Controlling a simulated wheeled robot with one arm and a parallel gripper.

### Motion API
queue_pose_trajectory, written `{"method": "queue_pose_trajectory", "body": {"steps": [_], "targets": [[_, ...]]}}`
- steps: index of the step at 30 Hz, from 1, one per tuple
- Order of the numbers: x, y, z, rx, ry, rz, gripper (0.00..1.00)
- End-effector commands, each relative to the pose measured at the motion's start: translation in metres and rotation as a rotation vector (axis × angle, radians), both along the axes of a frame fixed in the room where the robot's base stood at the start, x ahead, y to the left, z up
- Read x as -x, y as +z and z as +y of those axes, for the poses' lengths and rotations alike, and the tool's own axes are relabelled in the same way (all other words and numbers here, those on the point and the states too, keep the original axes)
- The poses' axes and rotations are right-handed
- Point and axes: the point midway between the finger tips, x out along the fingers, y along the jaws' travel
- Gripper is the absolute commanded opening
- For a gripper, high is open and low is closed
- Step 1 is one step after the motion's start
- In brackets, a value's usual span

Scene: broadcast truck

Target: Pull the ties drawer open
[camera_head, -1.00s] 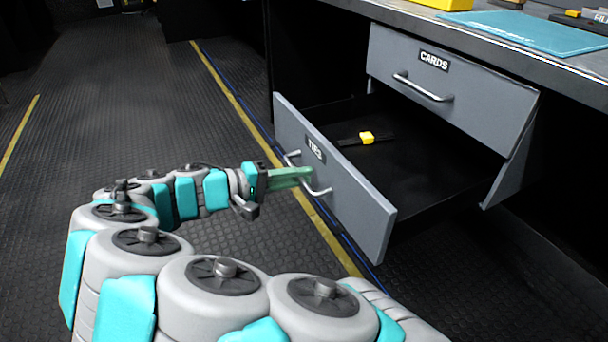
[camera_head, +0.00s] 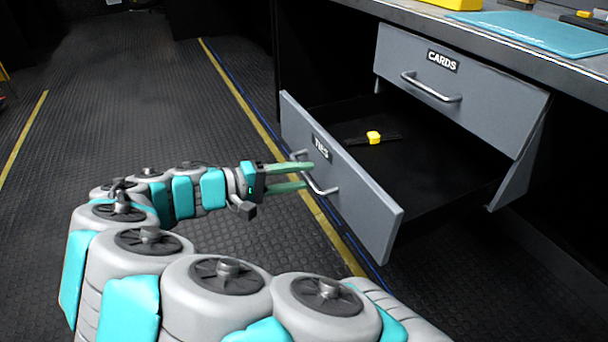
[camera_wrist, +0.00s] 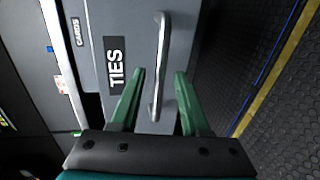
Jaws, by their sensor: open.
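The ties drawer (camera_head: 362,208) stands far out from its cabinet, with its grey front labelled TIES and its dark inside showing. Its silver bar handle (camera_head: 322,188) also shows in the wrist view (camera_wrist: 162,60). My gripper (camera_head: 308,176) is open at the handle. In the wrist view the two green fingers (camera_wrist: 158,75) are spread on either side of the handle's near end, apart from it. A black strap with a yellow block (camera_head: 373,138) lies inside the drawer.
The cards drawer (camera_head: 480,100) above is shut. A worktop (camera_head: 440,22) with a teal mat (camera_head: 540,32) and a yellow item (camera_head: 450,3) runs over the drawers. The dark floor (camera_head: 140,100) left of the drawer is clear.

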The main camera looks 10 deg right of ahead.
Motion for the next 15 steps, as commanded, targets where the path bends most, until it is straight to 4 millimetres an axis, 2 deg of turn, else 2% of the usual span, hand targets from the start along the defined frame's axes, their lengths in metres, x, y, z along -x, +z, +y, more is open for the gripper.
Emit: {"method": "queue_pose_trajectory", "body": {"steps": [9,15], "targets": [[0.015,0.010,0.049,-0.004,0.009,-0.002,0.46],[0.020,0.012,0.058,-0.002,0.005,0.000,0.46]]}}
